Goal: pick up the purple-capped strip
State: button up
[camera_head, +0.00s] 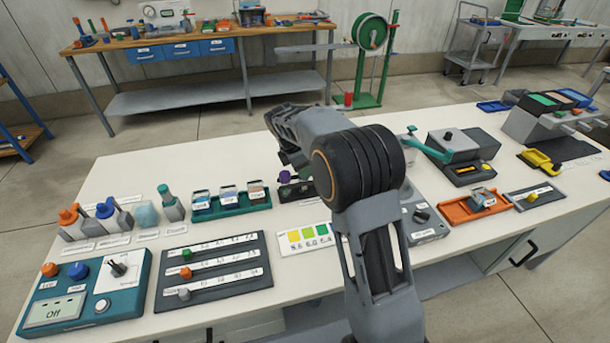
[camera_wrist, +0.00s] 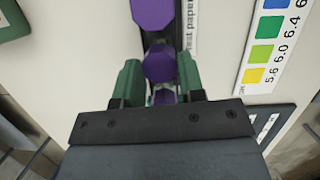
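The holder labelled as test paper (camera_wrist: 190,27) stands on the white bench. Purple caps show in the wrist view in a line: one cap (camera_wrist: 152,12) at the top edge, another cap (camera_wrist: 160,62) at the middle, and part of a third purple piece (camera_wrist: 163,97) below it. In the head view a purple cap (camera_head: 285,176) shows just left of my arm. My gripper (camera_wrist: 160,78) is above the caps with its green fingers apart, one on each side of the middle cap. Whether the fingers touch the cap is not clear. The strip bodies are hidden below the caps.
A colour chart (camera_head: 308,238) lies in front of the holder. A green rack with several small boxes (camera_head: 229,204) stands to the left. A dark slotted board (camera_head: 212,272) lies nearer, and an orange tray (camera_head: 475,207) is to the right.

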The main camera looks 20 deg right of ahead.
jog(key=c, duration=0.4)
notch_tip(320, 180, up, 12)
jog(key=p, duration=0.3)
jog(key=shift+f+p, duration=0.1)
jog(key=shift+p, duration=0.2)
jog(key=shift+d, duration=0.1)
